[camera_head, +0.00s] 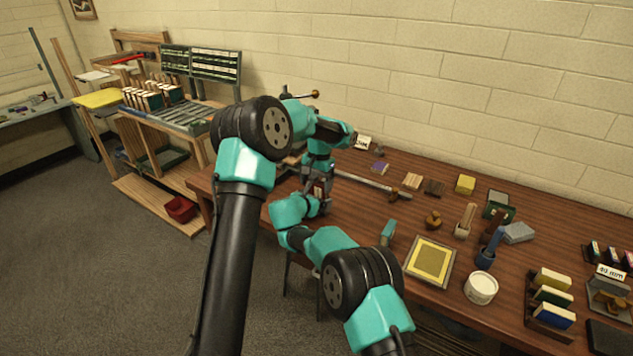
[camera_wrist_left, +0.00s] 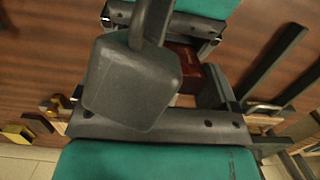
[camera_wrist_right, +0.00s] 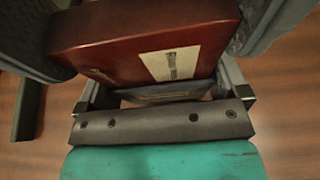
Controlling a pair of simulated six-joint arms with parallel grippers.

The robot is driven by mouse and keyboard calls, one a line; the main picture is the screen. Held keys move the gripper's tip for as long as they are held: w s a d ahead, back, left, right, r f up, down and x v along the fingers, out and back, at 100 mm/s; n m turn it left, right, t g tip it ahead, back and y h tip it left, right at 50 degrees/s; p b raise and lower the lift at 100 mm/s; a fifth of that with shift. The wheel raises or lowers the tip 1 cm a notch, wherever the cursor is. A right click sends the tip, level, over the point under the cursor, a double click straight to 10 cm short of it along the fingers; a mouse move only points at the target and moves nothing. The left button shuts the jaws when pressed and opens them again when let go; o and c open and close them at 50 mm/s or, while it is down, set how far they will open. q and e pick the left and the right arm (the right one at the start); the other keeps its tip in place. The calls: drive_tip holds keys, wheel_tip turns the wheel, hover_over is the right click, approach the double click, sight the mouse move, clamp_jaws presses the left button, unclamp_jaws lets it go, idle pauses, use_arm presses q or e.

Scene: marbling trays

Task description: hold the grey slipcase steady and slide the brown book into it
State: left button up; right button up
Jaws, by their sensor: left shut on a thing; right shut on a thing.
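The brown book (camera_wrist_right: 110,45) fills the upper middle of the right wrist view, with a cream label on its face. My right gripper (camera_head: 319,198) is shut on it, dark fingers on either side. A red-brown piece of it also shows in the left wrist view (camera_wrist_left: 190,66). My left gripper (camera_head: 318,173) comes down from above and is shut close against the right one. The grey slipcase is mostly hidden between the grippers, and I cannot clearly tell it from the grey fingers. How far the book is inside it cannot be seen.
The wooden table (camera_head: 400,225) carries a yellow framed tray (camera_head: 453,259), a white tub (camera_head: 481,288), a blue pot (camera_head: 486,258) and a book rack (camera_head: 547,316) to the right. A long metal bar (camera_head: 370,183) lies behind the grippers. A wooden workbench stands at the left.

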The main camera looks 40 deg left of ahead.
use_arm(q)
drive_tip(key=shift+f, duration=1.05)
drive_tip(key=shift+r, duration=0.15)
drive_tip(key=shift+r, duration=1.25)
drive_tip(key=shift+r, duration=0.2)
drive_tip(key=shift+f, duration=1.65)
idle(1.2)
drive_tip(key=o, duration=0.8)
drive_tip(key=shift+r, duration=0.1)
drive_tip(key=r, duration=0.4)
drive_tip(key=w+r, duration=0.1)
drive_tip(key=r, duration=0.6)
drive_tip(key=shift+w+r, duration=0.35)
drive_tip(key=shift+r, duration=0.05)
